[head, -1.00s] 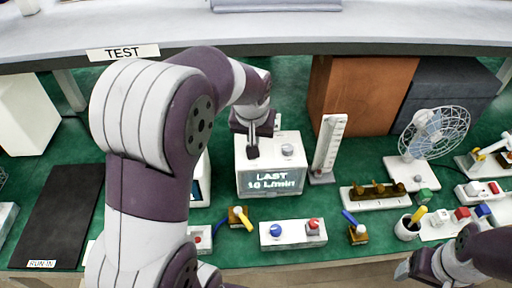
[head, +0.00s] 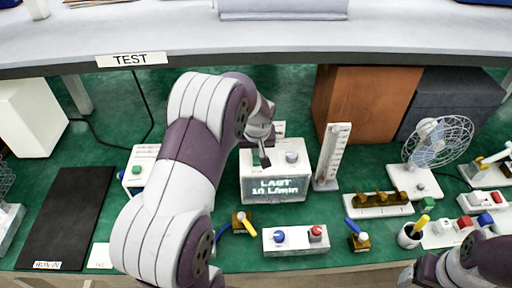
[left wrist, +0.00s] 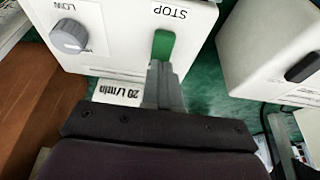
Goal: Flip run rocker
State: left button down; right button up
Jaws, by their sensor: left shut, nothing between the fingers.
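My left gripper (head: 262,158) is over the left part of the box top. It is shut and empty, and its fingertips (left wrist: 160,68) are at the near end of the rocker; I cannot tell whether they press it. The tips partly hide the rocker. My right gripper (head: 407,274) is at the lower right, its jaws unclear.
A second white box (head: 140,157) with a green button is partly behind my left arm. A white gauge stand (head: 332,155) is right of the pump. A panel with blue and red knobs (head: 296,240) lies in front. A brown box (head: 352,105) stands behind.

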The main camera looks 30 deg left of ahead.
pick_arm(q)
jog(key=shift+w+f, duration=0.1)
jog(key=shift+f, duration=0.3)
